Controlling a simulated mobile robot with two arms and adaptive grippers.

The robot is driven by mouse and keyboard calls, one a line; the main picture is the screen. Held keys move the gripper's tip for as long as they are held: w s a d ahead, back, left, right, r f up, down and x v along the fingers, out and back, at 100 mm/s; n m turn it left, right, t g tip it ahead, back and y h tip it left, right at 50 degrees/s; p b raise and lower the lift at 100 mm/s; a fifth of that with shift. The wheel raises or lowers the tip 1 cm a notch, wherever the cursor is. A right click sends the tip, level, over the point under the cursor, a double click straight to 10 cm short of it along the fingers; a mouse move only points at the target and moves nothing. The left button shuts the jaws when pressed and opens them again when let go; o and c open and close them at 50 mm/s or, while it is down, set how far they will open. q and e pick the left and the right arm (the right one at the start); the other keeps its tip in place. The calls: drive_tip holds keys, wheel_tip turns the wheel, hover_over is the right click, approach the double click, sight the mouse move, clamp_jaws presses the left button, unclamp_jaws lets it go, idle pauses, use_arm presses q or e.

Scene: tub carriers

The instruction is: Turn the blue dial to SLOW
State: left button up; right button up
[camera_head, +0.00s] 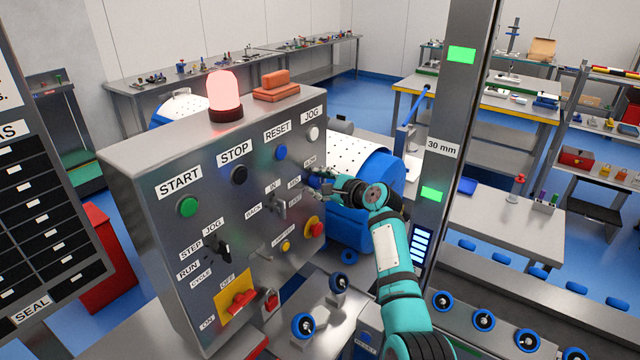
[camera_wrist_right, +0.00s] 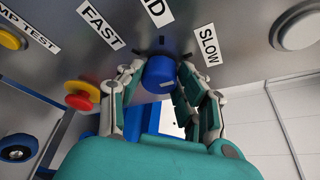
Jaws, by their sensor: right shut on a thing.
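The blue dial (camera_wrist_right: 160,72) sticks out from the grey control panel (camera_wrist_right: 60,75). In the wrist view its labels are FAST (camera_wrist_right: 101,24) on the left, a partly cut-off label ending in "ID" (camera_wrist_right: 157,10) at the top, and SLOW (camera_wrist_right: 209,44) on the right. My right gripper (camera_wrist_right: 160,80) is shut on the dial, one finger on each side. I cannot tell clearly which label the dial points to. In the head view the right gripper (camera_head: 322,183) is at the panel's right side, and it largely hides the dial (camera_head: 313,182). My left gripper is not in view.
A red-and-yellow mushroom button (camera_head: 314,227) sits just below the dial. Toggle switches (camera_head: 277,205) and START (camera_head: 187,206), STOP (camera_head: 239,174) and RESET (camera_head: 281,152) buttons fill the panel leftward. A grey post (camera_head: 442,120) stands right of my right arm.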

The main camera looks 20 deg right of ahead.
drive_tip(key=o, duration=1.1)
drive_tip(key=shift+o, duration=0.2)
drive_tip(key=v, duration=1.2)
